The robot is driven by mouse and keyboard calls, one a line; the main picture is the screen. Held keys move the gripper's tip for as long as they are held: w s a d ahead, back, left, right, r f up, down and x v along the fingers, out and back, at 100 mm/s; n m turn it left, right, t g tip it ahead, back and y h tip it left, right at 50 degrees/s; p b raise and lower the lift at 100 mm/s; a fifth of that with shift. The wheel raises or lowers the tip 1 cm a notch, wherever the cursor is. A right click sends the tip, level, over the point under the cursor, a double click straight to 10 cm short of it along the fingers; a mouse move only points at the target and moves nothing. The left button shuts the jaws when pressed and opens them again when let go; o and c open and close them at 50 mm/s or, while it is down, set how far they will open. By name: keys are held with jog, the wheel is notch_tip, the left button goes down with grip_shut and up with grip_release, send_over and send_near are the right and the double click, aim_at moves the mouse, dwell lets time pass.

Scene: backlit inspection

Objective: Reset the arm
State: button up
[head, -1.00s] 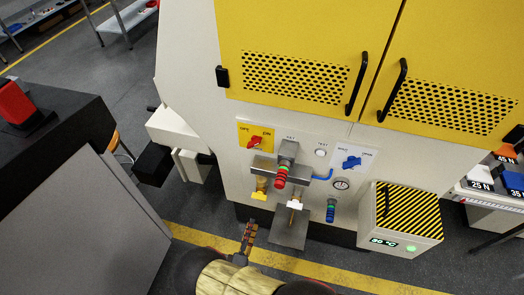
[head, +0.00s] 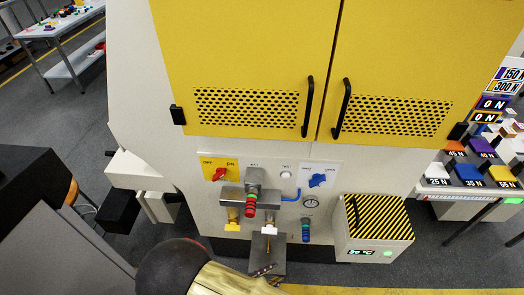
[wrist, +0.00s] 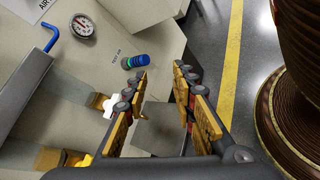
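My gripper (wrist: 160,74) is open in the wrist view, its two yellow-padded fingers spread with nothing between them. In the head view only a small part of my gripper (head: 265,271) shows at the bottom, in front of the machine's grey lower plate. My arm hides the rest of it. The grey plate (wrist: 160,127) also shows behind the fingers in the wrist view. The gripper appears apart from the machine's fittings.
A blue-green fitting (wrist: 136,62) is near the fingers. Dark floor (wrist: 262,45) lies right; a brown ribbed object (wrist: 303,130) is close there.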

jog(key=s+d+r+m+g+y+p, duration=0.15)
jog(key=r+m+g+y, duration=0.3)
jog(key=r, duration=0.85)
jog(key=s+d+r+m+g+y, duration=0.15)
jog(key=r+m+g+y, duration=0.35)
jog(key=r, duration=0.7)
jog(key=d+r+m+t+y+p, duration=0.1)
jog(key=d+r+m+t, duration=0.2)
jog(key=d+r, duration=0.3)
jog(key=d+r+m+t+y, duration=0.1)
jog(key=d+r+m+t, duration=0.3)
jog(key=r, duration=0.8)
jog(key=d+m, duration=0.1)
jog(key=d, duration=0.1)
jog(key=shift+w+d+r+p, duration=0.2)
jog(key=shift+d+r+p, duration=0.05)
jog(key=shift+d+p, duration=0.15)
